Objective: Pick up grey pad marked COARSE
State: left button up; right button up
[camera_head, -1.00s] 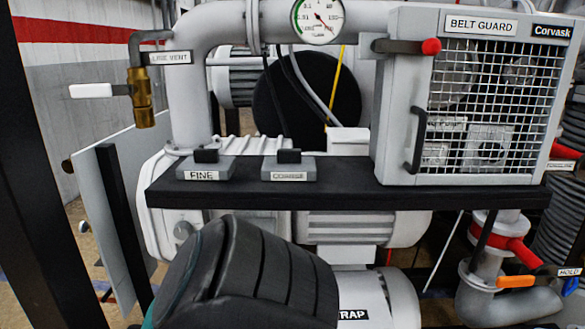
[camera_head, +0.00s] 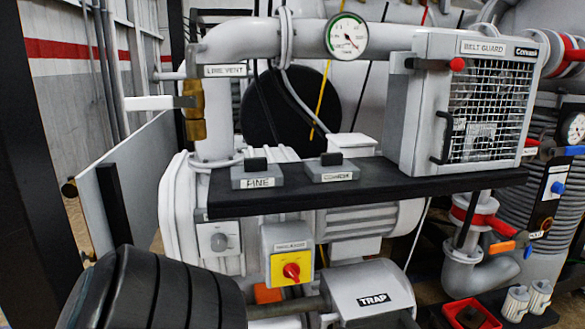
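The grey pad marked COARSE (camera_head: 350,169) rests on the black shelf (camera_head: 420,182), to the right of a similar grey pad marked FINE (camera_head: 257,172). Each pad has a black grip on top and a white label on its front. The COARSE label is small and hard to read now. A gap of bare shelf separates the two pads. Neither gripper shows in the view. A black ribbed shape, apparently part of my arm, fills the lower left, clear of both pads.
The belt guard cage (camera_head: 475,105) stands at the shelf's right end. A brass vent valve (camera_head: 195,112) with a white lever hangs at the left. Below the shelf are a yellow panel with red knob (camera_head: 290,270) and the TRAP canister (camera_head: 370,288). A red tray (camera_head: 470,312) sits lower right.

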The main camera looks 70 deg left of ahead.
aim_at(332, 166)
jog(key=u, duration=1.45)
